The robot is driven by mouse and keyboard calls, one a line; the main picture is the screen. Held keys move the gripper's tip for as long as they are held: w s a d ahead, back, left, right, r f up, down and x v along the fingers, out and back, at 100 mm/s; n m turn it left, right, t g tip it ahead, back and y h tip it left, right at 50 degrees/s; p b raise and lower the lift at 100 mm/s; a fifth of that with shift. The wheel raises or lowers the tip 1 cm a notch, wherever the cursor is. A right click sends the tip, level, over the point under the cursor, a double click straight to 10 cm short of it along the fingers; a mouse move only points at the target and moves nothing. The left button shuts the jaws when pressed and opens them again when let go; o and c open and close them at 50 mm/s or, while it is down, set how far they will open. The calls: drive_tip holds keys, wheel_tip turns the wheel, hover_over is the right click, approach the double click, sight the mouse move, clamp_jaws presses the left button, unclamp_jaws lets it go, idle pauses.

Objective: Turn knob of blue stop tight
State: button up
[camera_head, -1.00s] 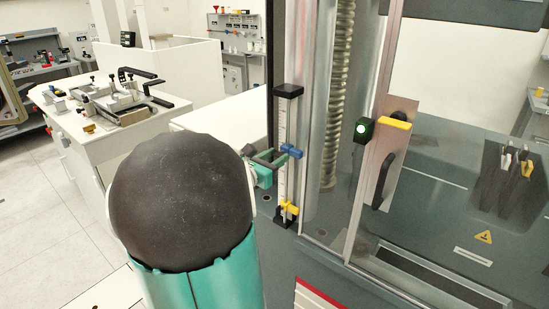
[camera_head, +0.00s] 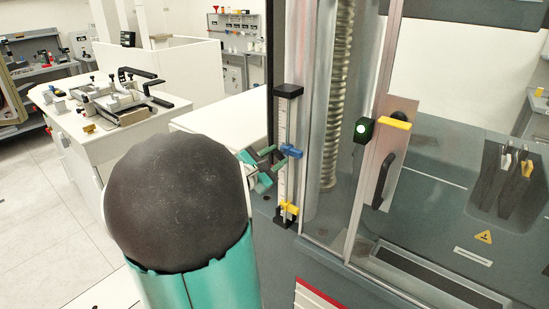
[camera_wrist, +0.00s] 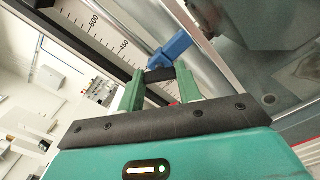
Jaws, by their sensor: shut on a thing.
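The blue stop (camera_head: 291,151) sits on an upright scale rail (camera_head: 283,128) at the left side of the machine. In the wrist view the blue stop (camera_wrist: 171,50) is beyond my fingertips, beside the numbered scale. My gripper (camera_head: 272,160) is at the left of the stop, its green fingers tilted. In the wrist view my gripper (camera_wrist: 159,78) has its two fingers on either side of a dark knob (camera_wrist: 160,74) below the blue part, and is shut on it. The knob is mostly hidden in the head view.
A yellow stop (camera_head: 288,208) sits lower on the same rail. To the right are the machine's clear door with a black handle (camera_head: 384,181) and a green-lit button (camera_head: 363,130). A white bench with clamps (camera_head: 122,100) stands at the left back.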

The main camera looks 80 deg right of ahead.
drive_tip(key=m, duration=0.5)
drive_tip(key=shift+m, duration=0.3)
drive_tip(key=m, duration=0.5)
drive_tip(key=shift+m, duration=0.3)
drive_tip(key=o, duration=1)
drive_tip(key=v, duration=1.3)
drive_tip(key=shift+w+a, duration=0.2)
drive_tip(key=shift+a, duration=0.15)
